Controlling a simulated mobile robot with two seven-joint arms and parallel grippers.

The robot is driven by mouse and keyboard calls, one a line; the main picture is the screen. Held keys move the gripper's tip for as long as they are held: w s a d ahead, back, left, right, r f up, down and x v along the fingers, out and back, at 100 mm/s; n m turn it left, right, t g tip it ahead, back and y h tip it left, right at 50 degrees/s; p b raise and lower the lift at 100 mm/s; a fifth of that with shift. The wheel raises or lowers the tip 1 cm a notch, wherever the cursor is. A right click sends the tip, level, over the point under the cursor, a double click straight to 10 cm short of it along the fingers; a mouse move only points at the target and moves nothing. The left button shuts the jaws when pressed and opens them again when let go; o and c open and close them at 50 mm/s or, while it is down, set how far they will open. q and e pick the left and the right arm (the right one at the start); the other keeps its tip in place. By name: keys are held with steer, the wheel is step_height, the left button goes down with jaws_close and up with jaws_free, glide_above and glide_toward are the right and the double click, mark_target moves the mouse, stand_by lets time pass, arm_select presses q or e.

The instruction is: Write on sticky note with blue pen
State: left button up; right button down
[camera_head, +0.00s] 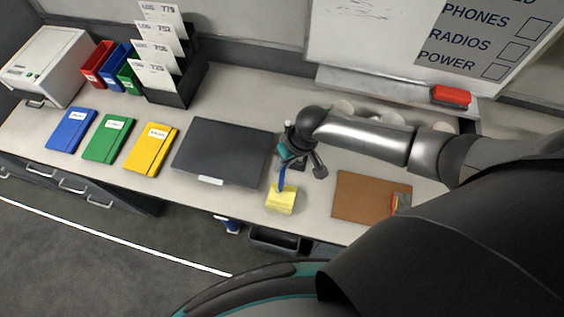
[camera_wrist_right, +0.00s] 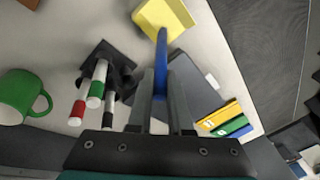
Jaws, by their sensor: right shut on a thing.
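My right gripper (camera_head: 300,165) is above the counter, beside the right edge of the closed dark laptop. It is shut on the blue pen (camera_head: 281,180), which points down toward the yellow sticky note pad (camera_head: 281,199) near the counter's front edge. In the right wrist view the pen (camera_wrist_right: 161,62) sits between the fingers (camera_wrist_right: 160,95), and its far end overlaps the edge of the sticky note pad (camera_wrist_right: 163,16). I cannot tell whether the tip touches the paper. My left gripper is not in view.
The dark laptop (camera_head: 225,150) lies left of the pad, and a brown board (camera_head: 371,197) lies to the right. A marker holder (camera_wrist_right: 108,66) and a green mug (camera_wrist_right: 22,97) stand nearby. Blue, green and yellow notebooks (camera_head: 151,147) lie further left.

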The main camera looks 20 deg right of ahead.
steer(key=shift+d, duration=0.4)
steer(key=shift+s+p, duration=0.15)
steer(key=shift+p, duration=0.3)
steer(key=shift+s, duration=0.2)
steer(key=shift+s+d+p, duration=0.1)
steer(key=shift+p, duration=0.25)
stand_by(0.3)
steer(key=shift+s+p, duration=0.25)
steer(key=shift+p, duration=0.05)
steer(key=shift+w+d, duration=0.1)
steer(key=shift+d, duration=0.5)
stand_by(0.6)
steer(key=shift+d, duration=0.25)
steer(key=shift+p, duration=0.35)
